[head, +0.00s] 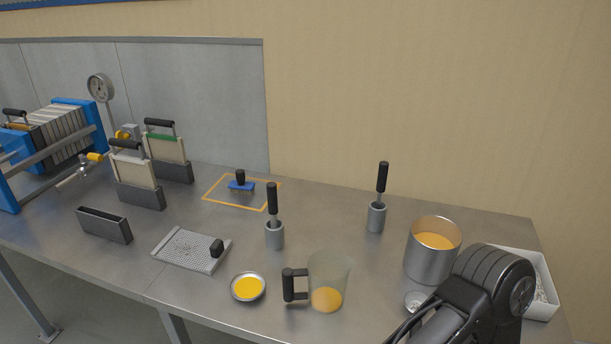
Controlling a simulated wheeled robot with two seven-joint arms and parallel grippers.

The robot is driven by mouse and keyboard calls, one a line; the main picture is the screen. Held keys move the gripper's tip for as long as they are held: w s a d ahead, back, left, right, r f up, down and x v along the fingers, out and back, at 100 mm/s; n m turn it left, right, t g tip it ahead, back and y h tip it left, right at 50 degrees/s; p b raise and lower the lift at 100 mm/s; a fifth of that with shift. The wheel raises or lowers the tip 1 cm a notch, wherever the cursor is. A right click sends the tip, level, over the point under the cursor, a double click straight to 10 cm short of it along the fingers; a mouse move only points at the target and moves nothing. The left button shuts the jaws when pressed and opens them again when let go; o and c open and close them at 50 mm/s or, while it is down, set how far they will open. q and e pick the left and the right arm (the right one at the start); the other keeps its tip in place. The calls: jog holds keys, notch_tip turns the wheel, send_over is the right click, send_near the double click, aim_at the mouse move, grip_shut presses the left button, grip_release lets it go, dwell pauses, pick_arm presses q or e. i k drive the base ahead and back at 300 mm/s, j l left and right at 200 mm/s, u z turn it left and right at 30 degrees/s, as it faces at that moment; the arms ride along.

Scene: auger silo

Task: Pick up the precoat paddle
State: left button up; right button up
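Two upright tools with black handles stand in grey cup holders. One tool (272,198) is in a holder (275,236) near the middle of the table. The other tool (382,177) is in a holder (376,218) further back and to the right. Their lower ends are hidden inside the holders, so I cannot tell which one is the precoat paddle. My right arm comes in at the lower right, in front of the metal pot, but its gripper does not show. My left arm and gripper are out of the picture.
A clear jug (329,275) with orange contents, a small bowl (248,287) of yellow stuff and a metal pot (432,261) stand towards the front. A perforated tray (185,251) lies left. A white bin (543,287) is partly behind my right arm. Back right table is clear.

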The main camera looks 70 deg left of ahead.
aim_at(383, 165)
jog(key=k+j, duration=0.95)
jog(key=j, duration=0.15)
